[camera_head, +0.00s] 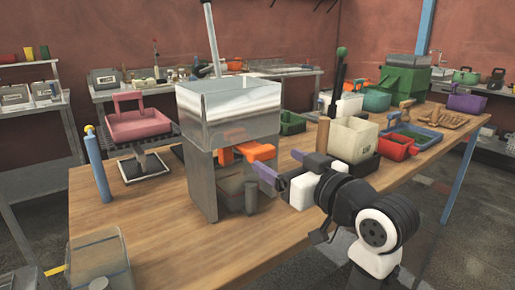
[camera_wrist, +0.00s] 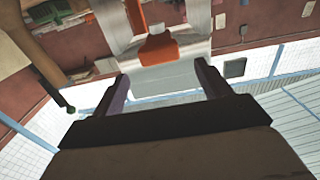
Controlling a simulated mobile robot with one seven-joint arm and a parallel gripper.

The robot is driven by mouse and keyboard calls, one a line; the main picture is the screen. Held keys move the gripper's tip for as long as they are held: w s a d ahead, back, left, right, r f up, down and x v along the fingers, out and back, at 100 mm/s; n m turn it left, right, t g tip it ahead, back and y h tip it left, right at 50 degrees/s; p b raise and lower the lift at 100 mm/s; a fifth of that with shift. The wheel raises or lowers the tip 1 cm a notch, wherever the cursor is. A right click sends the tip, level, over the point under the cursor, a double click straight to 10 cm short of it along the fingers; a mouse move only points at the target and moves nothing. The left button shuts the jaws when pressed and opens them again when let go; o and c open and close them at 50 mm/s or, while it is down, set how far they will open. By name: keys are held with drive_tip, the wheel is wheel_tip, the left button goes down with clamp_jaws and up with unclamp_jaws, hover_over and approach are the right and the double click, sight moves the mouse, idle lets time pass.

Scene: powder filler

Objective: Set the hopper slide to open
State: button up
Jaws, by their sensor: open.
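The powder filler's clear and metal hopper (camera_head: 228,112) sits on a grey stand (camera_head: 200,185) on the wooden table. The orange hopper slide (camera_head: 254,151) sticks out below the hopper on its right side. The slide also shows in the wrist view (camera_wrist: 158,49), upper middle, ahead of my fingers. My gripper (camera_head: 278,163) is open, with purple fingers, just right of the slide and a little lower in the picture. In the wrist view my gripper (camera_wrist: 160,82) has its fingers apart, with nothing between them. The slide's inner part is hidden under the hopper.
A cream container (camera_head: 353,139) stands behind my gripper. A pink tray on a scale (camera_head: 140,126) and a blue cylinder (camera_head: 97,165) are left of the filler. A clear bin (camera_head: 100,262) is at the front left. The table front is mostly bare.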

sight(257, 148)
drive_tip(key=p+x, duration=0.1)
drive_tip(key=x, duration=0.8)
